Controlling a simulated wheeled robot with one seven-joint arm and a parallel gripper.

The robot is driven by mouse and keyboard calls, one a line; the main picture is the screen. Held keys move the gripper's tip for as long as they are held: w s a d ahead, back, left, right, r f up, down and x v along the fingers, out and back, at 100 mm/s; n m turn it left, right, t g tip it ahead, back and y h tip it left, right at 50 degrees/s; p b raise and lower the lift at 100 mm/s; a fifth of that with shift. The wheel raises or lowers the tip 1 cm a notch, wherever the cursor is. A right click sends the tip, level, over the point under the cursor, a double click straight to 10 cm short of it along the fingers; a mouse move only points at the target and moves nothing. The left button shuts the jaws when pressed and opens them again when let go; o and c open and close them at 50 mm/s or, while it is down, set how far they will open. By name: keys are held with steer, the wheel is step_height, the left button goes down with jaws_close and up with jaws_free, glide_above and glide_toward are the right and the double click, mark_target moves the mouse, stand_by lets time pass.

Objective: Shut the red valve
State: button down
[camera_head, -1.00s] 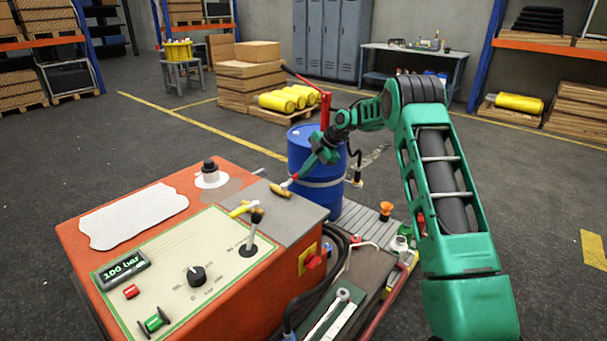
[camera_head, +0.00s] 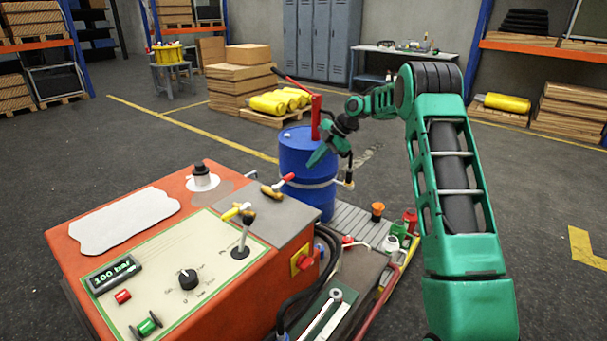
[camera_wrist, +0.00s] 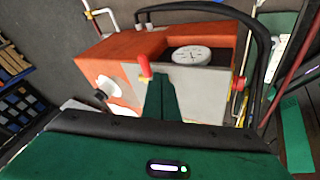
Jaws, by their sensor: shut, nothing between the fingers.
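The red valve is a red lever handle (camera_head: 288,178) on a brass body (camera_head: 270,191), at the back right of the orange machine's top. Its handle points up and to the right in the head view. My gripper (camera_head: 311,163) is shut and empty, a short way beyond the handle's tip, with its fingers pointing down and left. In the wrist view the shut green fingers (camera_wrist: 160,80) cover part of the valve. A red piece of the handle (camera_wrist: 145,65) shows just beside their tips. I cannot tell whether they touch.
A yellow-handled valve (camera_head: 236,211) and a black lever (camera_head: 243,232) stand close by. The display (camera_head: 113,273) reads 100 bar. A red knob on a yellow plate (camera_head: 303,259) is on the machine's side. A blue barrel (camera_head: 300,160) stands behind my gripper.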

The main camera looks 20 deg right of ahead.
steer(key=shift+w+v, duration=0.15)
steer(key=shift+v, duration=0.85)
steer(key=shift+w+v, duration=0.1)
steer(key=shift+v, duration=0.95)
steer(key=shift+d, duration=0.1)
steer(key=s+d+r+m+h, duration=0.1)
steer(key=s+r+m, duration=0.3)
steer(key=s, duration=0.5)
steer(key=s+d+r+m+g+h, duration=0.1)
steer(key=s+r+m+h, duration=0.1)
steer(key=s+m, duration=0.55)
steer(key=s+d+r+m+h, duration=0.1)
steer(key=s+r+m, duration=0.25)
steer(key=s, duration=0.75)
steer(key=s+f+m+g, duration=0.1)
steer(key=s+m, duration=0.3)
steer(key=s, duration=0.6)
steer(key=s+f+m+g+h, duration=0.1)
steer(key=s+f+m, duration=0.2)
steer(key=s, duration=0.7)
steer(key=s+f+m, duration=0.2)
steer(key=s+m, duration=0.3)
steer(key=s, duration=0.6)
steer(key=shift+a+g+h, duration=0.3)
steer(key=shift+a+g, duration=0.1)
steer(key=shift+a, duration=0.05)
steer(key=shift+s, duration=0.1)
